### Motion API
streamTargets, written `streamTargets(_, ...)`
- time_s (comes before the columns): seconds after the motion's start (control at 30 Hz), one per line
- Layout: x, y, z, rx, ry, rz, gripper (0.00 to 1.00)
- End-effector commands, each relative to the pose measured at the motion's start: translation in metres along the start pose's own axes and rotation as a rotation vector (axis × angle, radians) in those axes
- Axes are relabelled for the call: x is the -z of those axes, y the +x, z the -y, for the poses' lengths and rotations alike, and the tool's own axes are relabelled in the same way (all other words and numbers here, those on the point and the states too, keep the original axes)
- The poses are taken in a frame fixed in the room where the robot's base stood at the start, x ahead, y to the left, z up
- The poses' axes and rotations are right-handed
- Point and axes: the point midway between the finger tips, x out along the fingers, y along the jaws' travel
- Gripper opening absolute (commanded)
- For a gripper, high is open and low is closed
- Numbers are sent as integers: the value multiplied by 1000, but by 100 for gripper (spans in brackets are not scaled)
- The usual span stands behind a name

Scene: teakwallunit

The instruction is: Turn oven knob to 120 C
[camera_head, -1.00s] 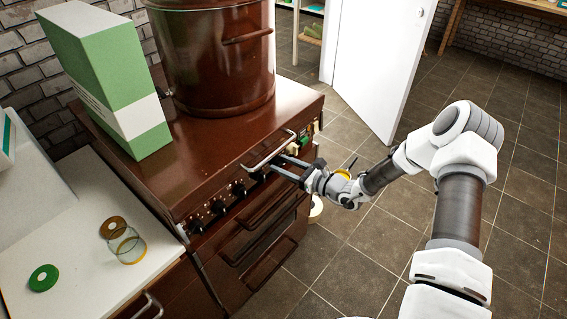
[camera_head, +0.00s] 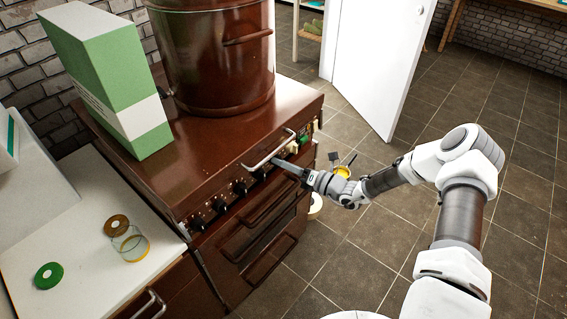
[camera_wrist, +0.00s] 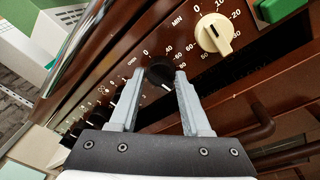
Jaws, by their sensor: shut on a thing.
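A brown stove (camera_head: 215,150) stands left of my arm, with a row of knobs along its front panel. My gripper (camera_head: 279,163) is at the right part of that row, below the metal rail. In the wrist view my gripper (camera_wrist: 158,80) has one finger on each side of the black oven knob (camera_wrist: 159,73) and is shut on it. Printed numbers, among them 0, 40 and 60, run around this knob. A small light mark shows at its lower right, but the exact setting is hard to read. In the head view my fingers hide most of this knob.
A cream timer knob (camera_wrist: 214,35) marked MIN sits right of the oven knob, with a green switch (camera_wrist: 280,8) beyond. More black knobs (camera_head: 219,206) lie to the left. A metal rail (camera_head: 268,151) runs close above my fingers. A large pot (camera_head: 215,60) and green-white box (camera_head: 105,80) stand on top.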

Motion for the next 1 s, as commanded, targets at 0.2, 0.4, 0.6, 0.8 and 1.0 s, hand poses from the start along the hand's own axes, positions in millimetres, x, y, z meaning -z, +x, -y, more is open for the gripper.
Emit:
streamTargets(0.2,-3,-1,2,-7,102,13,0)
streamTargets(0.4,-2,-1,2,-12,149,16,0)
streamTargets(0.6,-2,-1,2,-13,162,16,0)
streamTargets(0.8,-2,-1,2,-13,161,16,0)
streamTargets(1.0,-1,-1,2,-13,161,15,69)
